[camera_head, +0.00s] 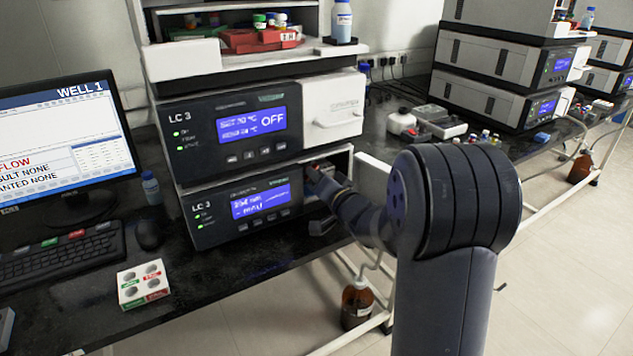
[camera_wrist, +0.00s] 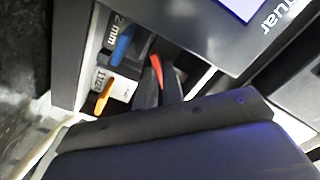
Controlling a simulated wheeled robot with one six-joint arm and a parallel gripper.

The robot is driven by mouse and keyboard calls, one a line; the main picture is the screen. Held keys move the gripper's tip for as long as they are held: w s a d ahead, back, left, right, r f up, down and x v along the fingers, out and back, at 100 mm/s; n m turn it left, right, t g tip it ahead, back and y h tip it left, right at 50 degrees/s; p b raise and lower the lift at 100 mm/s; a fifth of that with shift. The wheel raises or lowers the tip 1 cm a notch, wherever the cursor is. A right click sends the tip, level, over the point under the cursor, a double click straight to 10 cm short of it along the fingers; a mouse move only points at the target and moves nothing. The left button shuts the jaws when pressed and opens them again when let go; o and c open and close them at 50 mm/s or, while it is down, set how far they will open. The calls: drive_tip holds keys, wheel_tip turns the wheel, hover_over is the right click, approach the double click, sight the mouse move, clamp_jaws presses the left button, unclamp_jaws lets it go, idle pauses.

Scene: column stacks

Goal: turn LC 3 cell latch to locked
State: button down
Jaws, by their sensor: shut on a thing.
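The lower LC 3 unit (camera_head: 222,232) has a lit blue screen and an open bay at its right side. My gripper (camera_head: 318,178) reaches into this bay, and my wrist hides most of the inside in the head view. In the wrist view my gripper (camera_wrist: 161,82) is shut on a red latch lever (camera_wrist: 156,68), with a dark finger on each side of it. A blue lever (camera_wrist: 122,45) and an orange lever (camera_wrist: 103,98) stick out beside it, both free of the fingers. I cannot read the locked or unlocked mark.
The upper LC 3 unit (camera_head: 188,146) showing OFF sits just above the bay. A monitor (camera_head: 60,140), keyboard (camera_head: 60,262) and dark bottle (camera_head: 151,188) stand to the left. A vial tray (camera_head: 143,284) lies in front.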

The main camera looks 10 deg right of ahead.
drive_tip(key=n+b, duration=0.2)
drive_tip(key=n, duration=0.3)
drive_tip(key=shift+f+n, duration=0.1)
drive_tip(key=shift+n, duration=0.2)
drive_tip(key=shift+n+b, duration=0.95)
drive_tip(key=shift+n, duration=0.65)
drive_tip(key=c, duration=1.5)
unclamp_jaws()
drive_tip(key=shift+c, duration=0.2)
drive_tip(key=shift+s, duration=0.1)
drive_tip(key=p+v, duration=0.1)
drive_tip(key=v, duration=0.9)
drive_tip(key=shift+s, duration=0.35)
